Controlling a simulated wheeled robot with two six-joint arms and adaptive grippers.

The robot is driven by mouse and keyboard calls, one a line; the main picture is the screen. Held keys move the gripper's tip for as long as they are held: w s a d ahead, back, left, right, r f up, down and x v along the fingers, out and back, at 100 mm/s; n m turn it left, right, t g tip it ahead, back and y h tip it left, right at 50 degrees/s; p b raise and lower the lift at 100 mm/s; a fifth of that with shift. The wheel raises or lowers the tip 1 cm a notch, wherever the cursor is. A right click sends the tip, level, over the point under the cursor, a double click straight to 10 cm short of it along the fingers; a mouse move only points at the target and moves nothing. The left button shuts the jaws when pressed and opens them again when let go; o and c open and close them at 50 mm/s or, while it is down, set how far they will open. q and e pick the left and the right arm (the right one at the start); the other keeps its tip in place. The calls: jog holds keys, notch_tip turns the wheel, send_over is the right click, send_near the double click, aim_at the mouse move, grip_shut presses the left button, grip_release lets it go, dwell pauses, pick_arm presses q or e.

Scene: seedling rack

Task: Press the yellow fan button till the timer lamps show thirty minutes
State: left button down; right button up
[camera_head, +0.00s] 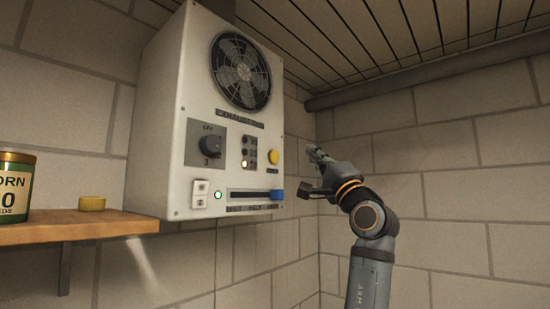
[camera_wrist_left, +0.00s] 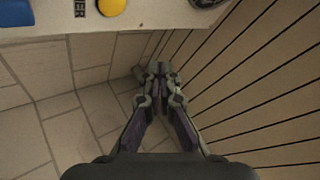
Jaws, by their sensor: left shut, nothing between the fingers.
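The yellow fan button (camera_head: 273,157) is a round cap on the front of a white exhaust fan box (camera_head: 165,130). In the left wrist view the yellow button (camera_wrist_left: 111,6) shows at the top edge, partly cut off. A column of small timer lamps (camera_head: 245,163) is left of the button; the lowest looks lit and the upper ones dark. My left gripper (camera_head: 314,152) is to the right of the button, apart from it. In the left wrist view its fingertips (camera_wrist_left: 157,69) are together with nothing between them. My right gripper is not in view.
The box also carries a round fan grille (camera_head: 241,72), a black knob (camera_head: 211,147), a blue slider handle (camera_head: 277,195) and a lit green lamp (camera_head: 218,195). A wooden shelf (camera_head: 75,226) at left holds a green can (camera_head: 16,188) and a yellow tub (camera_head: 92,203). A slatted ceiling is above.

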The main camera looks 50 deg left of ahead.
pick_arm(q)
send_near(276, 152)
jog(key=shift+w+d+r+x, duration=0.1)
jog(key=shift+d+x, duration=0.05)
jog(key=shift+x, duration=0.75)
jog(key=shift+w+d+r+x, duration=0.1)
jog(key=shift+d+r+x, duration=0.05)
jog(key=shift+x, duration=0.75)
jog(key=shift+w+d+r+x, duration=0.1)
jog(key=shift+x, duration=0.8)
jog(key=shift+a, duration=0.45)
jog(key=shift+s+a, duration=0.1)
jog(key=shift+a, duration=0.25)
jog(key=shift+d, duration=0.1)
dwell(0.4)
jog(key=shift+d, duration=0.7)
jog(key=shift+w+d, duration=0.2)
jog(key=shift+d, duration=1.05)
jog(key=shift+w+d, duration=0.15)
jog(key=shift+d, duration=1.1)
